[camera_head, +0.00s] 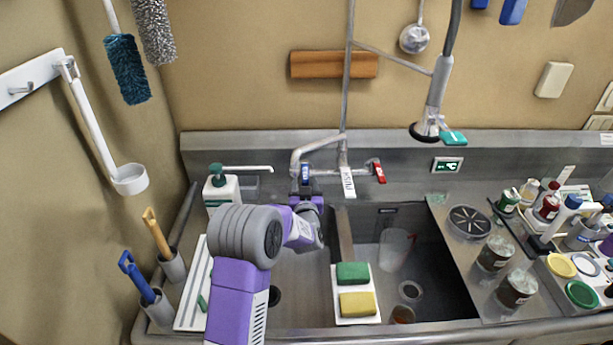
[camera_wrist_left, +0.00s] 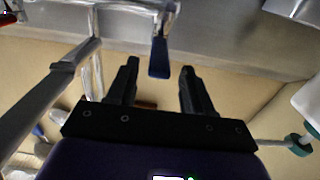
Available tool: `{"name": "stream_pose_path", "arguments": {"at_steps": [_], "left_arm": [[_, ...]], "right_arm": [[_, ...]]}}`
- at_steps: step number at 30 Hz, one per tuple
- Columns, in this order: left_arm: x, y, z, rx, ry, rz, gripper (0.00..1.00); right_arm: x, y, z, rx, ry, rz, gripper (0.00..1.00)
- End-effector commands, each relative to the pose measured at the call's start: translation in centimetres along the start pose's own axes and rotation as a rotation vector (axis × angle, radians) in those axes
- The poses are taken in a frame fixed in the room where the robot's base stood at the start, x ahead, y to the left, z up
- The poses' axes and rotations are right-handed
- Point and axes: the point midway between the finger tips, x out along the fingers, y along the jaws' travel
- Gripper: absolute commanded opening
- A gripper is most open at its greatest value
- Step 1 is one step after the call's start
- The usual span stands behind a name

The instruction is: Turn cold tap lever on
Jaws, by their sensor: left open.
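The cold tap lever (camera_head: 305,172) is blue and sits on the left side of the metal tap (camera_head: 312,146) at the back of the sink. In the left wrist view the blue lever (camera_wrist_left: 159,58) hangs between my two fingertips in the picture, with a gap on both sides. My left gripper (camera_wrist_left: 158,68) is open and empty. In the head view my left gripper (camera_head: 306,190) is just in front of the blue lever, partly hidden by my own wrist. A red lever (camera_head: 379,171) is on the tap's right side. Contact with the blue lever is not visible.
A soap bottle (camera_head: 220,187) stands left of the tap. A spray hose (camera_head: 438,88) hangs at the upper right. A tray with green and yellow sponges (camera_head: 356,318) rests on the sink divider. Jars and bottles crowd the right counter.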

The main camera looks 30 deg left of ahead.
Motion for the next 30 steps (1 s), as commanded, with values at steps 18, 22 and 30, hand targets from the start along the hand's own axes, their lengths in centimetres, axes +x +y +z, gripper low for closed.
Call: {"name": "stream_pose_path", "arguments": {"at_steps": [18, 22, 30], "left_arm": [[3.5, 0.0, 0.1, 0.0, -0.001, 0.0, 0.51], [3.5, 0.0, 0.1, 0.0, -0.001, 0.0, 0.37], [3.4, 0.0, 0.0, 0.0, -0.001, 0.0, 0.0]], "right_arm": [[0.1, 0.0, -0.1, 0.0, 0.002, 0.0, 1.0], [0.1, 0.0, -0.1, 0.0, 0.002, 0.0, 1.0], [0.1, 0.0, -0.1, 0.0, 0.001, 0.0, 1.0]]}}
